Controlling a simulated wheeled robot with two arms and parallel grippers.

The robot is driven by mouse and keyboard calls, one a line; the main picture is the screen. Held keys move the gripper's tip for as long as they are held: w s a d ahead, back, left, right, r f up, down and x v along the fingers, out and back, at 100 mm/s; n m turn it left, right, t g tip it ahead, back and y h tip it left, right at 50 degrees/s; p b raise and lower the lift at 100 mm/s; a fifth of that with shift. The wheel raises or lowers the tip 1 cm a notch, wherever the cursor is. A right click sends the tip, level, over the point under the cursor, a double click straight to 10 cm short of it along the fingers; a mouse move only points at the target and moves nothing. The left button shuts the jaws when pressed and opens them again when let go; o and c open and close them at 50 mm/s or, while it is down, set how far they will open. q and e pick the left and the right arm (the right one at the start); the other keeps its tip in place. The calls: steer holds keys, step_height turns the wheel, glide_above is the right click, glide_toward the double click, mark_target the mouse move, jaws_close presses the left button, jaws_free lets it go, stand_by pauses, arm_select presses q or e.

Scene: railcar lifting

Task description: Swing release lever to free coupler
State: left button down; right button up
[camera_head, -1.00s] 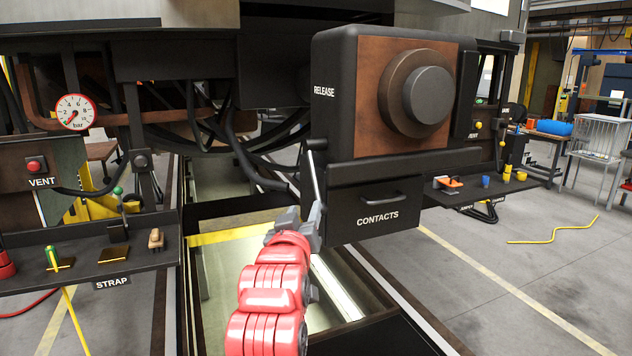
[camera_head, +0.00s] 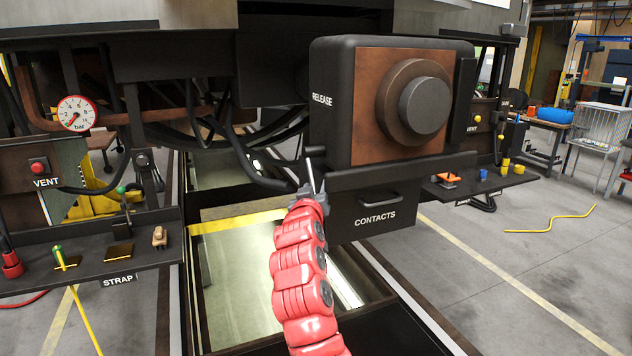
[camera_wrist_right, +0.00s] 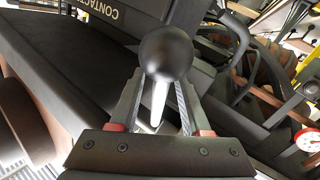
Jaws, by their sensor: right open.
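The release lever shows in the head view as a thin pale rod (camera_head: 310,174) below the RELEASE label (camera_head: 321,100), at the left side of the coupler (camera_head: 345,110). In the right wrist view a round black knob (camera_wrist_right: 165,53) and the lever's silver rod (camera_wrist_right: 158,101) show between the fingers. My right gripper (camera_head: 312,190) is at the lower part of the lever. It also shows in the right wrist view (camera_wrist_right: 157,88), open, with one finger on each side of the rod. I cannot tell whether either finger touches it. My left gripper is not in view.
The CONTACTS box (camera_head: 376,213) hangs just right of my right gripper. Black hoses (camera_head: 245,165) hang to its left. A STRAP shelf (camera_head: 90,262) with small items is at the left, and another small shelf (camera_head: 515,180) is at the right. The pit (camera_head: 235,285) lies below.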

steer(key=shift+w+d, duration=0.15)
steer(key=shift+w, duration=0.25)
jaws_close()
stand_by(1.3)
